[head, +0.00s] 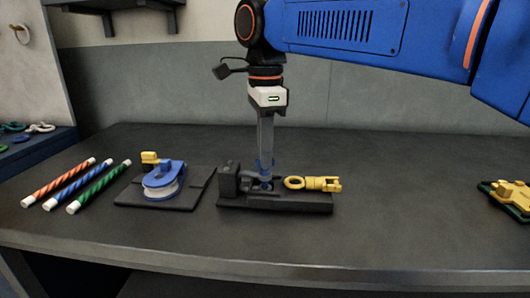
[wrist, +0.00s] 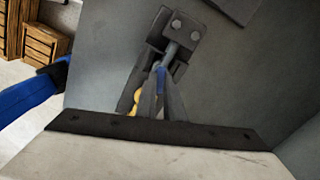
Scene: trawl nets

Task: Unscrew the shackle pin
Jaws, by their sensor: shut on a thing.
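The grey shackle (head: 256,177) sits in a black fixture (head: 290,203) on the workbench, beside the fixture's upright block. My gripper (head: 266,170) points straight down over it, with its long grey fingers closed at the shackle. In the wrist view, the fingers (wrist: 161,95) are shut on the blue end of the shackle pin (wrist: 160,78). A grey bar runs from there up to the fixture block (wrist: 185,28). The fingers hide part of the shackle, and I cannot tell how far the pin is threaded in.
A yellow swivel (head: 313,184) lies on the fixture just right of my fingers. A blue pulley block (head: 165,178) on a dark plate and several striped rods (head: 78,187) lie to the left. A yellow item (head: 512,195) lies far right. The bench (head: 410,190) between is clear.

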